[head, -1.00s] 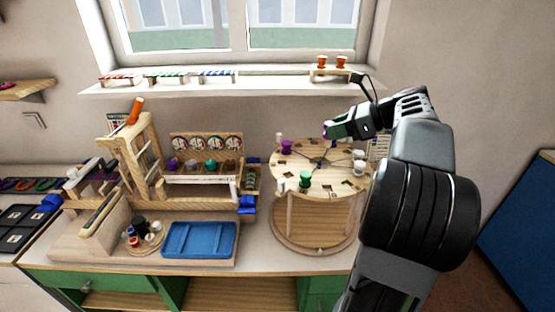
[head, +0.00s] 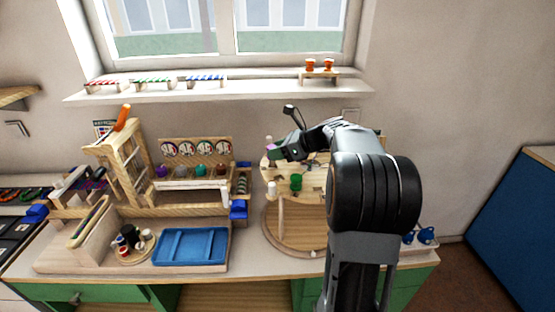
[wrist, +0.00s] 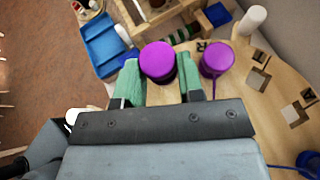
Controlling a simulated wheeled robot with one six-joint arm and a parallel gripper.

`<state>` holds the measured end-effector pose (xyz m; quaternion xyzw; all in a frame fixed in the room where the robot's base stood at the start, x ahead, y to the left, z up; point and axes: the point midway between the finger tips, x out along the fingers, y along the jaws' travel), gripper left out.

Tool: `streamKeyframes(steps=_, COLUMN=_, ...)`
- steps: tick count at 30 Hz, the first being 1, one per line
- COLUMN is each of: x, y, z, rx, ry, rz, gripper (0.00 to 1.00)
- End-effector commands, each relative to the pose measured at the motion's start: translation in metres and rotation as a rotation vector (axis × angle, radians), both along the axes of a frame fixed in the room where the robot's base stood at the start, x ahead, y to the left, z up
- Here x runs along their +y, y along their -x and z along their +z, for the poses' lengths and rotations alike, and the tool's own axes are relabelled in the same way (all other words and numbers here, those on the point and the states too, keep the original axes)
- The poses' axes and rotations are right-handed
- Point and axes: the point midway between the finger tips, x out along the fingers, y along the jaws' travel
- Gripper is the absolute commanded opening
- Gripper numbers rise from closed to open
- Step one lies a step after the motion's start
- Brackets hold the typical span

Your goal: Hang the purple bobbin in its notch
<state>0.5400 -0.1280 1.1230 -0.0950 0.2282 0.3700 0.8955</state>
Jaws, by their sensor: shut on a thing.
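My gripper (head: 280,149) is over the left part of the round wooden top (head: 315,190). In the wrist view, its green fingers (wrist: 160,85) are shut on a purple bobbin (wrist: 158,60), with its round end facing the camera. A second purple bobbin (wrist: 215,58) stands on the wooden top just right of the held one, close beside the right finger. In the head view, a small purple patch shows at the fingertips; I cannot tell which bobbin it is. I cannot make out the purple bobbin's own notch.
A green bobbin (head: 296,183) and a white bobbin (head: 271,189) are on the round top's near side. A white one (wrist: 254,18) stands near the purple one. A blue tray (head: 190,246) and a wooden rack (head: 195,150) stand left. My arm hides the top's right part.

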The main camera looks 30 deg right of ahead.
Motion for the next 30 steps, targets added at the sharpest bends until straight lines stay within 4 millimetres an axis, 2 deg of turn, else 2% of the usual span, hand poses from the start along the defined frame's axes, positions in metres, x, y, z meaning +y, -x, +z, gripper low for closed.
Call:
streamKeyframes(steps=3, x=0.001, y=0.0, z=-0.017, rx=0.004, ry=-0.002, rz=0.0, gripper=0.11)
streamKeyframes(steps=7, x=0.0, y=0.0, z=-0.028, rx=0.002, ry=-0.002, rz=0.0, gripper=0.11)
streamKeyframes(steps=21, x=0.0, y=0.0, z=-0.035, rx=0.0, ry=0.0, rz=0.001, gripper=0.11)
streamKeyframes(steps=22, x=0.0, y=0.0, z=-0.035, rx=0.0, ry=0.0, rz=0.001, gripper=0.36)
streamKeyframes(steps=30, x=0.0, y=0.0, z=-0.034, rx=0.0, ry=0.0, rz=0.001, gripper=0.61)
